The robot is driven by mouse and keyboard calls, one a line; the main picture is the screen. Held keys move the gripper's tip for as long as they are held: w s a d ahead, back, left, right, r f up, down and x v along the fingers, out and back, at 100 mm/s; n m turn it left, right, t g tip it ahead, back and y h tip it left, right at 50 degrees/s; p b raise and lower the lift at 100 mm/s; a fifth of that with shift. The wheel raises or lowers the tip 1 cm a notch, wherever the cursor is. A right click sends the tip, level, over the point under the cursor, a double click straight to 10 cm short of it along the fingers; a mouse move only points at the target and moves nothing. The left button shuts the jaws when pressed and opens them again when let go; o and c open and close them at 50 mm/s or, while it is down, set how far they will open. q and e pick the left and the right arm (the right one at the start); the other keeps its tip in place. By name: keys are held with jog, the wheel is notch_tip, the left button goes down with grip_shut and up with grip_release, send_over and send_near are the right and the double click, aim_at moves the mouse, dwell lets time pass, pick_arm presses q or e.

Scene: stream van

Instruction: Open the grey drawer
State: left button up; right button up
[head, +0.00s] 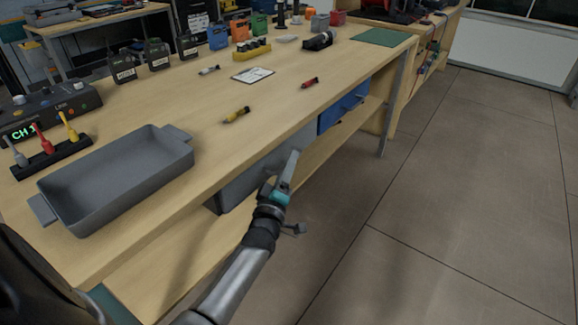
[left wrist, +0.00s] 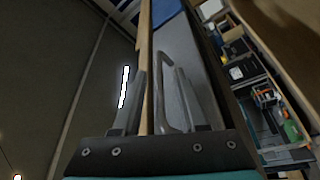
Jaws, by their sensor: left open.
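The grey drawer (head: 240,182) hangs under the front edge of the workbench top, left of the blue drawer (head: 343,107). In the left wrist view, its grey front (left wrist: 172,42) runs up the middle, with a bar handle (left wrist: 161,88) on it. My left gripper (head: 291,162) is at the drawer front. Its fingers (left wrist: 160,75) are apart, and the handle shows between them in the wrist view. I cannot tell whether either finger touches the handle. In the head view the gripper covers part of the drawer front and its handle. My right gripper is not in view.
The workbench top (head: 190,105) carries a grey tray (head: 120,185), a yellow marker (head: 237,115), a red marker (head: 310,82) and a white card (head: 253,75). A lower wooden shelf (head: 180,255) lies below. The floor (head: 440,200) right of the bench is clear.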

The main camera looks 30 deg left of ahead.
pick_arm(q)
jog(key=shift+w+a+r, duration=0.1)
jog(key=shift+w, duration=0.25)
grip_shut()
dwell(1.3)
